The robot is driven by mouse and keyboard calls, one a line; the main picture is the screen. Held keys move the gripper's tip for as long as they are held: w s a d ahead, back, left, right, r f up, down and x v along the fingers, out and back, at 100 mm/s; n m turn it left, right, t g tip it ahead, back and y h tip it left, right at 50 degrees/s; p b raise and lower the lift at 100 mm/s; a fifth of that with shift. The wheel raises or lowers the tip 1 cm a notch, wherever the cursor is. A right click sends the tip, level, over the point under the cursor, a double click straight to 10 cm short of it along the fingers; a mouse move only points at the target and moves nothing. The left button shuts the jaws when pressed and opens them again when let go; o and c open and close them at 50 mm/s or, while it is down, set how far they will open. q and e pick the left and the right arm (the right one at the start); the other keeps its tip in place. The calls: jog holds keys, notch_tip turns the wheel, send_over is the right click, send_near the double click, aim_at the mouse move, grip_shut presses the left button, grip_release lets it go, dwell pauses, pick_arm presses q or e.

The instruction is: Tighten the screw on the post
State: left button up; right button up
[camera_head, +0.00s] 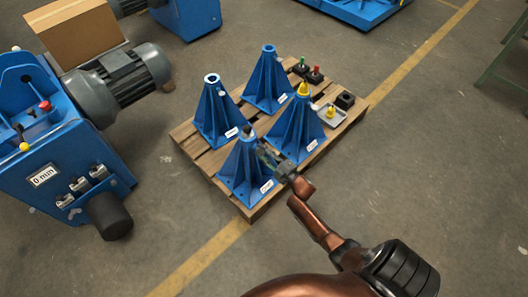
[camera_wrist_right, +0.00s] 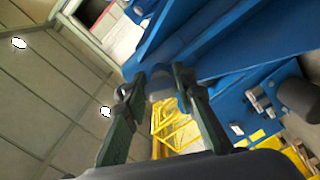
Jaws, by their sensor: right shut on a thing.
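Several blue tapered posts stand on a wooden pallet (camera_head: 184,135). The front post (camera_head: 240,178) has a small grey screw (camera_head: 249,132) at its top. My right gripper (camera_head: 256,142) reaches in from the lower right to the top of this post. In the right wrist view its two dark fingers (camera_wrist_right: 155,88) are shut on a grey rounded piece (camera_wrist_right: 160,80), which looks like the screw; its lower part is hard to make out. The right post (camera_head: 296,132) carries a yellow piece (camera_head: 303,89) at its top. My left gripper is not in view.
The back post (camera_head: 268,82) and left post (camera_head: 213,112) stand close by.

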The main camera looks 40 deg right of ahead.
jog(key=m, duration=0.2)
jog(key=shift+s+d+f+m+p, duration=0.1)
jog(key=shift+m+p, duration=0.3)
jog(key=m, duration=0.3)
jog(key=shift+f+m+p, duration=0.1)
jog(key=shift+m+p, duration=0.2)
jog(key=shift+p, duration=0.1)
jog(key=m, duration=0.2)
jog(key=shift+f+m, duration=0.1)
jog(key=shift+m, duration=0.2)
jog(key=shift+s+m+p, duration=0.1)
jog(key=shift+m+p, duration=0.35)
jog(key=shift+m, duration=0.95)
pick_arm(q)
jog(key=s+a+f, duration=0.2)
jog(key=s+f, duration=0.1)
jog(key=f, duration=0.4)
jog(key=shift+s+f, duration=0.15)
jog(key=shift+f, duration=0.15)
pick_arm(e)
jog(key=shift+f+m, duration=0.1)
jog(key=shift+m, duration=0.2)
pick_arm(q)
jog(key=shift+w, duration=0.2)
pick_arm(e)
jog(key=shift+a, duration=0.2)
